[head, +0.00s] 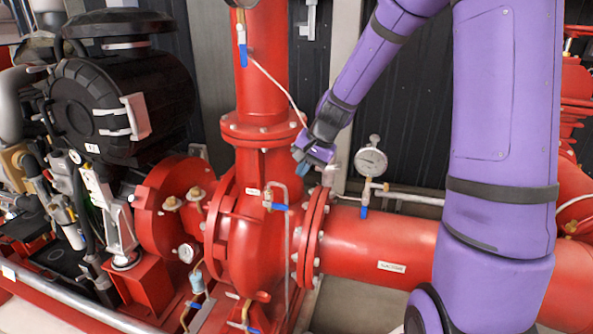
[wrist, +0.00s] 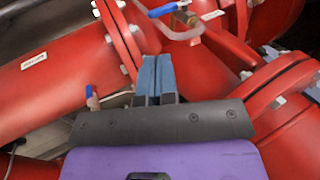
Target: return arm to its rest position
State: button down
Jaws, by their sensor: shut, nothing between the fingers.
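My purple arm (head: 505,120) reaches up on the right of the head view and bends down toward the red pump. My gripper (head: 301,170) is near the upright pipe flange, above the pump's right side. In the wrist view my gripper (wrist: 155,62) shows two blue fingertips side by side, closed together with nothing held between them. The fingertips lie in front of the red flanges in that view. I cannot tell the exact gap to the metal.
The red pump (head: 257,240) joins a horizontal pipe (head: 385,245) on the right. A pressure gauge (head: 370,161) stands right of my gripper. A blue-handled valve (head: 242,52) is on the upright pipe. A black engine (head: 125,100) fills the left. Dark wall panels stand behind.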

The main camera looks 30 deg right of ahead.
dwell(0.4)
jog(key=s+a+r+n+h, duration=0.1)
jog(key=s+a+r+n, duration=0.15)
jog(key=s+r, duration=0.35)
jog(key=s+a+r+n+h, duration=0.1)
jog(key=s+a+r+n, duration=0.15)
jog(key=s+r, duration=0.35)
jog(key=s+r+n, duration=0.2)
jog(key=s, duration=0.6)
jog(key=s+r+n+t+h, duration=0.1)
jog(key=s+r+n, duration=0.1)
jog(key=s, duration=0.6)
jog(key=shift+s+d+r+t+h, duration=0.15)
jog(key=shift+d+r+t+h, duration=0.2)
jog(key=shift+r, duration=0.5)
